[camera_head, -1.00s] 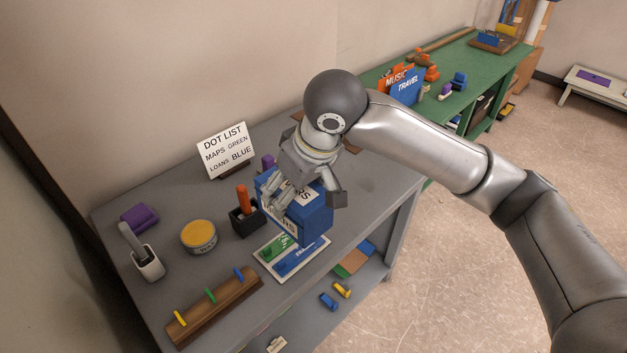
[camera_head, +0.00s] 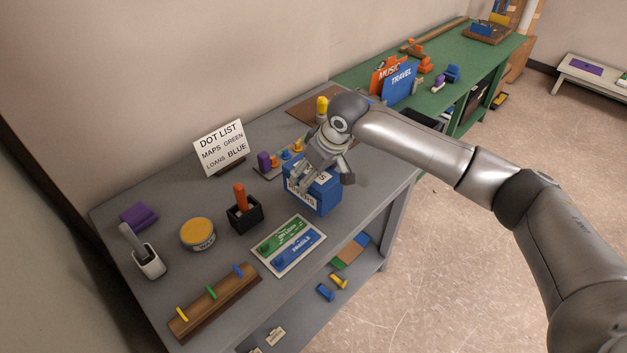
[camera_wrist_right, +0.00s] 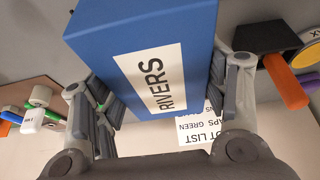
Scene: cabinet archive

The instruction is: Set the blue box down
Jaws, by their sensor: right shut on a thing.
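A blue box (camera_head: 323,193) with a white label is at the right part of the grey table (camera_head: 180,226). In the wrist view the blue box (camera_wrist_right: 140,30) carries the label RIVERS. My right gripper (camera_head: 313,181) is shut on it from above, with a finger on each side (camera_wrist_right: 165,95). The box looks upright and at or very near the tabletop; I cannot tell whether its underside touches. My left gripper is not in view.
A card with green and blue strips (camera_head: 289,245) lies in front of the box. A black cup (camera_head: 245,217), a yellow-topped tin (camera_head: 198,234) and the dot list sign (camera_head: 221,148) stand to the left. A tray with small stamps (camera_head: 269,169) is behind.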

